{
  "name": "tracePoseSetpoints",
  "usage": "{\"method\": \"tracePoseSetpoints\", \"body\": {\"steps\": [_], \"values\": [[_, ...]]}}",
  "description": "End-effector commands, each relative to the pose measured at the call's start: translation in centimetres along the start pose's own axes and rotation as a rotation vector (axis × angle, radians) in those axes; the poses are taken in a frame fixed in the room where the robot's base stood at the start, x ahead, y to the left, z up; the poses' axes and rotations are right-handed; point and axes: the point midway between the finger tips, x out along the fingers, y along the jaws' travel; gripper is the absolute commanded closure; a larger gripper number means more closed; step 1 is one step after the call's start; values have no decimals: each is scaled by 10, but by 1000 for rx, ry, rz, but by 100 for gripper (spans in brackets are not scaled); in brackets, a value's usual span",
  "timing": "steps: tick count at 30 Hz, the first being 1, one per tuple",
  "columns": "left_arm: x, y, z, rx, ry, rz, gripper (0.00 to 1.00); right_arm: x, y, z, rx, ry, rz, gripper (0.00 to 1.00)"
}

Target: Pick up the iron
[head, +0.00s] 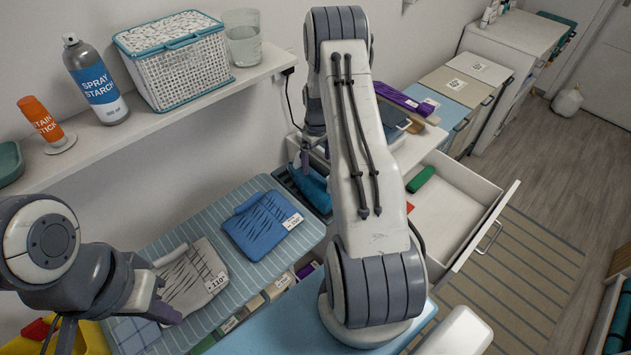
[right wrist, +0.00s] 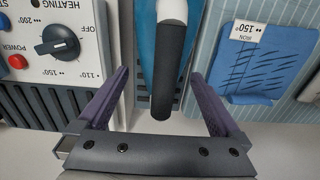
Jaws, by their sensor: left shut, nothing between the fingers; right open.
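The iron has a black handle (right wrist: 169,70) with a white end and a blue body behind it in the right wrist view. In the head view a blue shape (head: 313,190), apparently the iron, shows in a dark-rimmed holder, partly hidden by my right arm. My right gripper (right wrist: 160,76) is open, with its purple fingers on either side of the handle and gaps on both sides. I cannot tell how deep the handle reaches between them. In the head view my right gripper (head: 305,160) is mostly hidden. My left gripper (head: 165,309) is shut and empty near a grey folded cloth.
A heating panel (right wrist: 22,62) with a knob stands left of the iron in the right wrist view. A blue folded cloth (head: 262,224) lies on the striped board (head: 155,244). An open drawer (head: 447,204) juts out right. A shelf (head: 95,140) holds a spray can (head: 96,85) and basket.

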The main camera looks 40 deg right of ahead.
Motion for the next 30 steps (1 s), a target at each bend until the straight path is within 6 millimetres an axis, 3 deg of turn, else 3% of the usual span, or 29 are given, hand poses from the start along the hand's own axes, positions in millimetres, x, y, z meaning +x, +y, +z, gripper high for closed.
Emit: {"method": "tracePoseSetpoints", "body": {"steps": [7, 12, 20, 21, 28, 29, 30], "values": [[-24, 2, -1, -1, 0, 0, 100, 26, -7, -1, -2, -5, -3, 0], [-28, 2, -2, 0, 0, 0, 100, 47, -7, -1, 0, -2, -2, 0], [-27, 2, -1, 1, 0, 0, 100, 51, -6, -2, 0, 1, 0, 0], [-27, 2, -1, 1, 0, 0, 100, 51, -6, -2, 0, 1, 0, 4], [-27, 2, -2, 1, 0, 0, 100, 51, -6, -2, 0, 0, -1, 92], [-27, 2, -2, 1, 0, 0, 100, 51, -6, -2, 0, 0, -1, 100], [-27, 2, -2, 1, 0, 0, 100, 51, -6, -1, 0, 0, -1, 100]]}}
